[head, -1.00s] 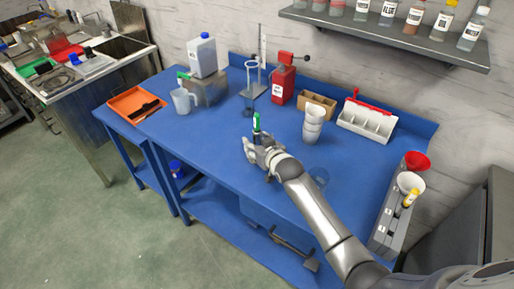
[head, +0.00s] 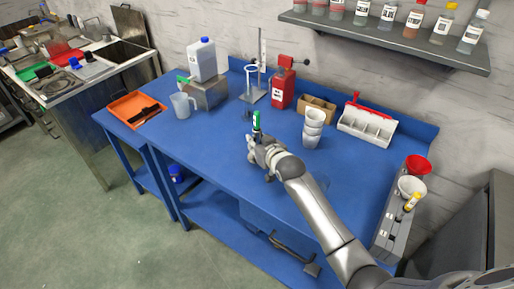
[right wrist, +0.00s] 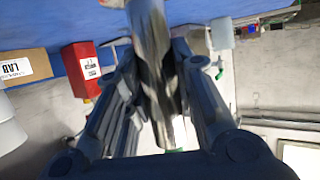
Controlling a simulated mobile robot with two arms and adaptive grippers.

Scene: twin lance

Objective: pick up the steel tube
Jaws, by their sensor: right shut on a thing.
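The steel tube is a slim upright cylinder with a green upper part (head: 257,119), above the middle of the blue workbench. My right gripper (head: 256,143) is shut on its lower part, and the fingers hide that part in the head view. In the right wrist view, the shiny metal tube (right wrist: 152,45) stands between the two dark fingers. I cannot tell whether its base touches the bench. My left gripper is not in view.
White stacked cups (head: 313,130) stand right of my right gripper. Behind are a red canister (head: 283,88), a clamp stand (head: 253,96) and a cardboard box (head: 318,108). A measuring jug (head: 183,105) and an orange tray (head: 133,108) are left. The bench's front left is clear.

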